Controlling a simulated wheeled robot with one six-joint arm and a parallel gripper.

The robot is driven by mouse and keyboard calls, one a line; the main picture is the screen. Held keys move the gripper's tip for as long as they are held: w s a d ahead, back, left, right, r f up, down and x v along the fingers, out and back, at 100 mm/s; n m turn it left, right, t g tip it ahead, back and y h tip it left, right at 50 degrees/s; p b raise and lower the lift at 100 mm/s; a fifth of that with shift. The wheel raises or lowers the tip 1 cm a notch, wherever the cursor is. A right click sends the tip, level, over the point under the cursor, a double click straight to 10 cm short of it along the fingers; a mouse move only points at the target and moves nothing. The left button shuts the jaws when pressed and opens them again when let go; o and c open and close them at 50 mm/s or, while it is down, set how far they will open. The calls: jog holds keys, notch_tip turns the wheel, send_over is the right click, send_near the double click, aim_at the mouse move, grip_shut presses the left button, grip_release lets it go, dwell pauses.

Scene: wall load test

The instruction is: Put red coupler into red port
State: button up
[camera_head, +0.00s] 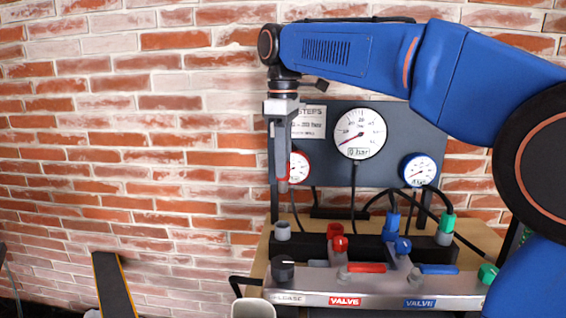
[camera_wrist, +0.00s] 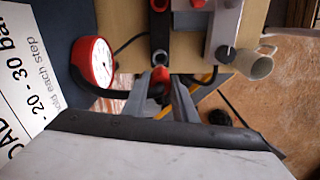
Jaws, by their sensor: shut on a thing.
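My gripper (camera_head: 280,165) points down at the left side of the gauge panel, above the bench fixture. It is shut on the red coupler (camera_head: 283,179), whose red band and grey end show below the fingers. In the wrist view, the red coupler (camera_wrist: 160,86) sits between the two grey fingers (camera_wrist: 162,100). The red port (camera_head: 335,231) is on the black block, to the right of and lower than the coupler. In the wrist view, the red port (camera_wrist: 159,5) shows at the top edge. The coupler and the port are apart.
A grey port (camera_head: 282,231) is on the same block, left of the red port. Blue (camera_head: 391,224) and green (camera_head: 446,226) couplers with hoses stand at the right. A red gauge (camera_head: 298,168) is beside my gripper. A black knob (camera_head: 283,268) and a mug (camera_head: 253,308) are in front.

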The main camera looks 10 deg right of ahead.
jog(key=s+d, duration=0.2)
jog(key=d, duration=0.7)
jog(key=shift+d, duration=0.4)
dwell(0.5)
jog(key=d, duration=0.3)
jog(key=shift+s+d, duration=0.2)
jog(key=shift+s, duration=0.1)
dwell(0.3)
jog(key=shift+f, duration=0.1)
notch_tip(320, 180, down, 6)
dwell(1.3)
jog(key=shift+f, duration=2.15)
dwell(1.5)
